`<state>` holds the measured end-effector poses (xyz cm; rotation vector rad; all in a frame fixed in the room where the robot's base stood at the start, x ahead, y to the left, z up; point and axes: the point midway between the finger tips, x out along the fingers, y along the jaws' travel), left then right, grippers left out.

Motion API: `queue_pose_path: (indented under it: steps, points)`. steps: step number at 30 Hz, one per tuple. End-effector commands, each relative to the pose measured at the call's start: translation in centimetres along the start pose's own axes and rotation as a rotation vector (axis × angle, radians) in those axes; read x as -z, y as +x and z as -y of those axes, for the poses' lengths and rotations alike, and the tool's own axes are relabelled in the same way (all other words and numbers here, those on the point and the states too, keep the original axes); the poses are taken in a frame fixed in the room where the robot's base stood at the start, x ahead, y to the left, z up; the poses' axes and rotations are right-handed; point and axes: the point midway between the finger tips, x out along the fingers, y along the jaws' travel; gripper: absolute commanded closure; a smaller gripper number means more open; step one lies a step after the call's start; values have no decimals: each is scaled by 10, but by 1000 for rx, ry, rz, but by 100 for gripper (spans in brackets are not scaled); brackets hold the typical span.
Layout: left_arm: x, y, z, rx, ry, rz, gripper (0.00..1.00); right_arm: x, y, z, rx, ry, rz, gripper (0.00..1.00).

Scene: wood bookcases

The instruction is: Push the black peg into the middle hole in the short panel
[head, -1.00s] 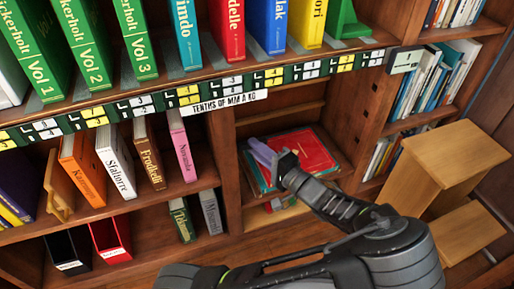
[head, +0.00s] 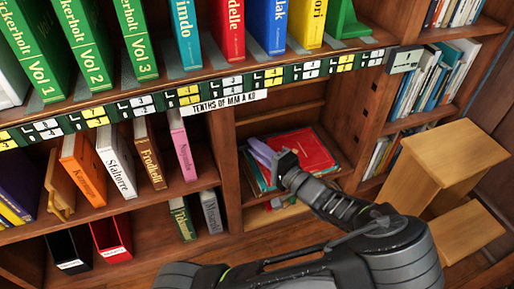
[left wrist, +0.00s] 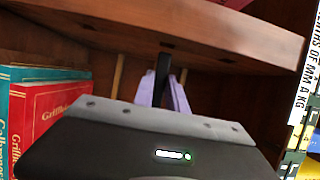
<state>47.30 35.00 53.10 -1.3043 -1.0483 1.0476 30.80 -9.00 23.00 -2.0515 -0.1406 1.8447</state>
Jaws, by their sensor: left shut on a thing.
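My left gripper (head: 262,153) has pale purple fingers, also at centre in the left wrist view (left wrist: 166,92). They are shut on the thin black peg (left wrist: 162,70), which sticks out past the fingertips. The short panel (head: 229,160) is the brown upright at the left side of the lower compartment. In the left wrist view the panel (left wrist: 210,38) spans the top, with a dark middle hole (left wrist: 165,43). The peg's tip is close to this hole. I cannot tell whether it touches or enters it. The peg is hidden in the head view. My right gripper is not in view.
A red book (head: 305,148) lies on other books in the compartment, beside my gripper. It also shows in the left wrist view (left wrist: 45,108). Pink and brown books stand left of the panel. Wooden steps (head: 440,170) stand at right.

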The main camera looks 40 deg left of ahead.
Motion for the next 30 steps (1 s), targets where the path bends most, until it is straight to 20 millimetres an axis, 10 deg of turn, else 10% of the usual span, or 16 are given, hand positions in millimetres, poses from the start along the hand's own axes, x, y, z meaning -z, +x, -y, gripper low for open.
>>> queue_pose_path:
  steps: [30]
  points:
    - [-4, 2, 0, 1, 1, 0, 100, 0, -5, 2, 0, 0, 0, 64]
